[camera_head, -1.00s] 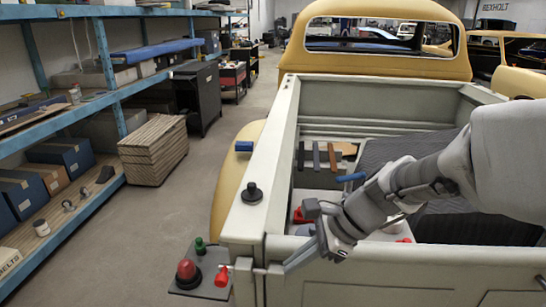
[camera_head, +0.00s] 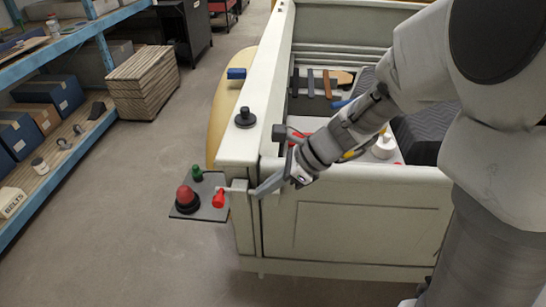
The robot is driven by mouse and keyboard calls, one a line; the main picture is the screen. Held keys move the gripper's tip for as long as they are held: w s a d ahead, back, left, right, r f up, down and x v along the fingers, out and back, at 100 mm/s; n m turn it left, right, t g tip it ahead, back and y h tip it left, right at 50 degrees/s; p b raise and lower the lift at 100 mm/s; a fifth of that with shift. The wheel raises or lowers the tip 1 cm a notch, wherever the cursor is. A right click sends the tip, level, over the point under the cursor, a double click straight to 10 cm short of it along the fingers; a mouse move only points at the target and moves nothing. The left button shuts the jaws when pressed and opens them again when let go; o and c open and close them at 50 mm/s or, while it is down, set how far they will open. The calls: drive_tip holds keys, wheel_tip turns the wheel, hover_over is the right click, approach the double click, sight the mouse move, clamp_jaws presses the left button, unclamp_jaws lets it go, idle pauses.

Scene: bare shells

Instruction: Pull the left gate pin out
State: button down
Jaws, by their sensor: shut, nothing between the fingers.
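The left gate pin (camera_head: 219,199) shows as a red-handled piece at the left rear corner of the pickup bed. It sits beside a small pale bracket (camera_head: 238,186) at the left end of the tailgate (camera_head: 370,215). My gripper (camera_head: 256,192) is shut and empty. Its grey fingers reach down and left across the tailgate's top left corner, with the tips close to the bracket, just right of the red handle. I cannot tell whether they touch the bracket. The pin's shaft is not clearly visible.
A dark plate (camera_head: 185,212) left of the corner carries a red dome button (camera_head: 187,198) and a green knob (camera_head: 197,173). A black knob (camera_head: 245,118) and a blue block (camera_head: 236,73) sit along the bed's left side.

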sight(235, 198)
drive_tip(key=a+f, duration=0.1)
drive_tip(key=a, duration=0.1)
drive_tip(key=a+f, duration=0.1)
drive_tip(key=a, duration=0.1)
drive_tip(key=a+f, duration=0.2)
drive_tip(key=shift+w, duration=0.35)
drive_tip(key=shift+w+a+f, duration=0.1)
drive_tip(key=shift+a, duration=0.4)
drive_tip(key=a, duration=0.5)
drive_tip(key=shift+w+a, duration=0.2)
drive_tip(key=shift+a, duration=0.1)
drive_tip(key=shift+d, duration=0.15)
